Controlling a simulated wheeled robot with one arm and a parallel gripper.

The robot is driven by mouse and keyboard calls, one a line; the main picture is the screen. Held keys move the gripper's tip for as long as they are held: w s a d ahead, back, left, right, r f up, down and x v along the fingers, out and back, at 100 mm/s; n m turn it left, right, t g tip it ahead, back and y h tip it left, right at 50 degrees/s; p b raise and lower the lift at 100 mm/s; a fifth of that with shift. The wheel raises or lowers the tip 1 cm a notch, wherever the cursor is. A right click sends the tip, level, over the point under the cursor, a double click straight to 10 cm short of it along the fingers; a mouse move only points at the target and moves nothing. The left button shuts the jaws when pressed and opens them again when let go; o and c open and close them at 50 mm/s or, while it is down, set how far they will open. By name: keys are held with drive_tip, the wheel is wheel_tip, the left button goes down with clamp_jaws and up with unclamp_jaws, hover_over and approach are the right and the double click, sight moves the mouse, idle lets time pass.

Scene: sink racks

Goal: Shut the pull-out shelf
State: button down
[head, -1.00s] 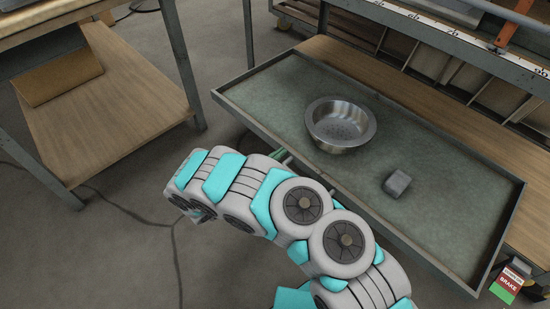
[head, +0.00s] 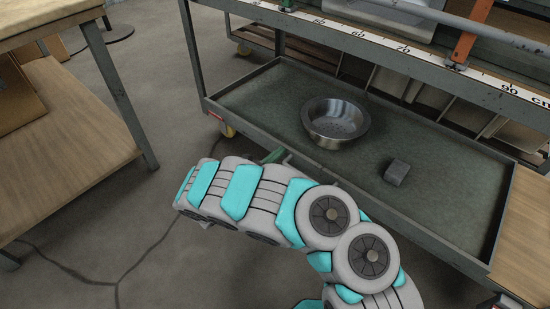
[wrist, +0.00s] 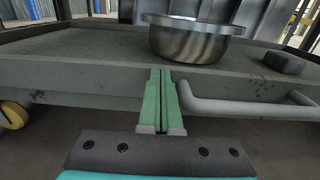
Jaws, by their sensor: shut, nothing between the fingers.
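The pull-out shelf (head: 245,96) is a grey-green tray with a low rim. It lies mostly under the bench frame, its front left corner close to the frame's left post. A steel bowl (head: 335,122) and a small dark grey block (head: 396,172) sit on it. In the wrist view, the shelf's front wall (wrist: 85,80) crosses the picture, with its bar handle (wrist: 245,110) right of my fingers. My gripper (wrist: 163,75) is shut and empty. Its green fingertips are at the front wall, left of the handle; contact is hard to tell. My gripper also shows in the head view (head: 275,156).
A bench frame with a ruler strip (head: 400,52) and an orange upright (head: 470,32) stands over the shelf. Bins stand behind it. A wooden board (head: 525,240) shows at the right.

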drive_tip(key=shift+w+d+r, duration=0.1)
drive_tip(key=shift+w+d, duration=0.1)
drive_tip(key=shift+w, duration=0.3)
drive_tip(key=shift+d, duration=0.1)
